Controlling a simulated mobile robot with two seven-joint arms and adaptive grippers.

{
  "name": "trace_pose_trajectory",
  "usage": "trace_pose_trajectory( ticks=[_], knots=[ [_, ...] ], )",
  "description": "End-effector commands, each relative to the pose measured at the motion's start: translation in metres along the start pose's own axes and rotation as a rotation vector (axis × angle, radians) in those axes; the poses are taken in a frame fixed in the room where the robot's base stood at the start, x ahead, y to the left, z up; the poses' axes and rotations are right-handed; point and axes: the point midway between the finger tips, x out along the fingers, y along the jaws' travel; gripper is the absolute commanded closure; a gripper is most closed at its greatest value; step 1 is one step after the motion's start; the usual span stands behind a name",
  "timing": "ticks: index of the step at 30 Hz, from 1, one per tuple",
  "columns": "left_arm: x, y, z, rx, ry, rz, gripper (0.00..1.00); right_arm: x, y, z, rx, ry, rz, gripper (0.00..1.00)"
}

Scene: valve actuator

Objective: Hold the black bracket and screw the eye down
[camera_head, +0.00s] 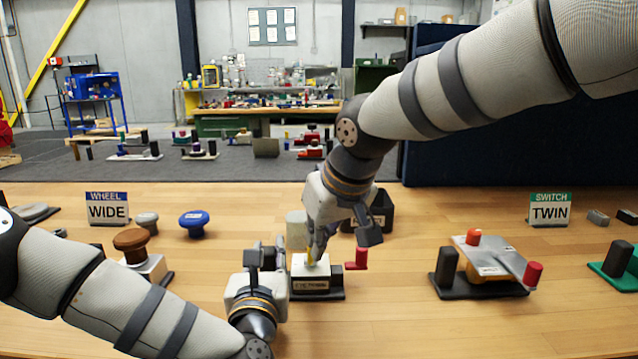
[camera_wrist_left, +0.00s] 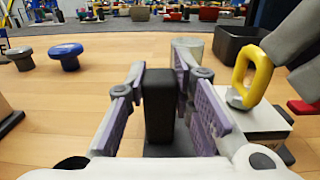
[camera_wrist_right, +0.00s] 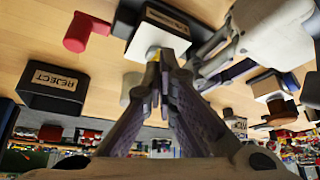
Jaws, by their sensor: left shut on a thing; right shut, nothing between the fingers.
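The black bracket (camera_wrist_left: 160,105) is an upright dark post in the left wrist view. My left gripper (camera_head: 265,258) is shut on it, a finger on each side; in the head view the gripper mostly hides it. The yellow eye (camera_wrist_left: 250,75) is a ring standing upright on a grey nut, on top of the white block (camera_head: 311,268) just right of the bracket. My right gripper (camera_head: 317,250) is shut with nothing between its fingers. Its fingertips are right at the eye, which shows as a small yellow patch in the right wrist view (camera_wrist_right: 153,53); contact is unclear.
A red handle (camera_head: 357,259) stands at the block's right. A black bin (camera_wrist_right: 50,90) marked REJECT and a pale grey cylinder (camera_head: 296,230) are behind the block. A blue knob (camera_head: 194,221) is further left. The SWITCH TWIN fixture (camera_head: 485,265) is right, with bare table between.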

Motion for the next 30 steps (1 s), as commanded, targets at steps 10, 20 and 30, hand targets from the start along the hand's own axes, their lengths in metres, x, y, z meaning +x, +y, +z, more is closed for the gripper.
trace_pose_trajectory(
  ticks=[10, 20, 30],
  knots=[
    [0.0, -0.001, -0.003, 0.001, 0.005, -0.003, 1.0, 0.003, -0.005, -0.001, -0.001, -0.002, -0.005, 1.0],
    [-0.001, -0.002, -0.003, 0.0, 0.005, -0.006, 1.0, 0.003, -0.007, 0.002, -0.002, -0.002, -0.006, 1.0],
    [-0.001, -0.001, -0.003, 0.0, 0.006, -0.004, 1.0, -0.024, -0.006, -0.007, 0.001, 0.002, -0.003, 1.0]
  ],
)
